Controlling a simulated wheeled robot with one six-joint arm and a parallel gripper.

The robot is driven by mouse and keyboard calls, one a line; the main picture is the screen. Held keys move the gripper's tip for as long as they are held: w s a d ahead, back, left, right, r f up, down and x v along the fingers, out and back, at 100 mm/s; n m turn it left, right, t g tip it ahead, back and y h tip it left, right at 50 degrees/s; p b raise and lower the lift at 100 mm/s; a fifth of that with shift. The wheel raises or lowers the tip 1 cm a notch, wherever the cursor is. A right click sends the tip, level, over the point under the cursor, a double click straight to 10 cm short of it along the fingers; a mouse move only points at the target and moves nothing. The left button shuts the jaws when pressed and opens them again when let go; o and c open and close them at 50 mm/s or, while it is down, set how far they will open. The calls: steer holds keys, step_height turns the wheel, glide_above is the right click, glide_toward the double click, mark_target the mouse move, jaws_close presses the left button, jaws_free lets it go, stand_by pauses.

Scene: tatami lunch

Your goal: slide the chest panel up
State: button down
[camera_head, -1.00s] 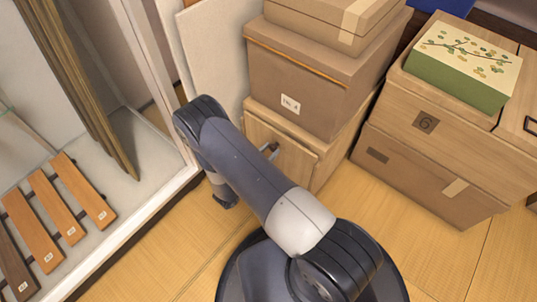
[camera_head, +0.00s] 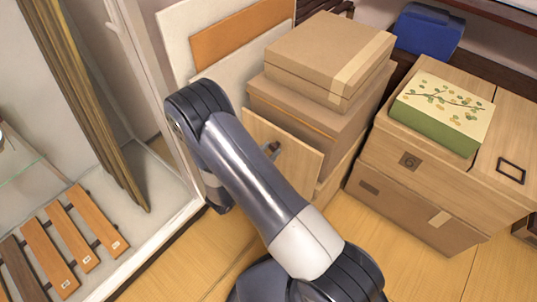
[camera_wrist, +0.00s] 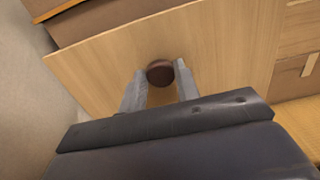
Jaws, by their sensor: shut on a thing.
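The chest panel (camera_head: 297,166) is a light wooden board with a small dark knob (camera_head: 271,148). It stands upright at the front of the wooden chest (camera_head: 341,172), and its upper part covers the lower front of the cardboard box stacked there. In the wrist view, the panel (camera_wrist: 225,50) fills most of the picture, with the round brown knob (camera_wrist: 160,71) in its middle. My gripper (camera_wrist: 160,78) is shut on the knob, one grey finger on each side. In the head view, my arm hides most of the gripper and the panel's lower left.
Cardboard boxes (camera_head: 330,50) are stacked on the chest. To the right stand wooden crates (camera_head: 430,180) with a green patterned box (camera_head: 443,108) on top. A glass-sided cabinet frame (camera_head: 150,90) is close on the left. Floor is clear in front of the crates.

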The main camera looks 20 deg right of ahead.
steer(key=shift+r, duration=0.15)
steer(key=c, duration=1.1)
jaws_free()
steer(key=v, duration=1)
steer(key=shift+s+a+p, duration=0.2)
steer(key=shift+a+p, duration=0.15)
steer(key=shift+p, duration=0.05)
steer(key=shift+d, duration=0.1)
steer(key=b+x, duration=0.1)
steer(key=x, duration=1)
steer(key=shift+f, duration=0.55)
steer(key=shift+s, duration=0.1)
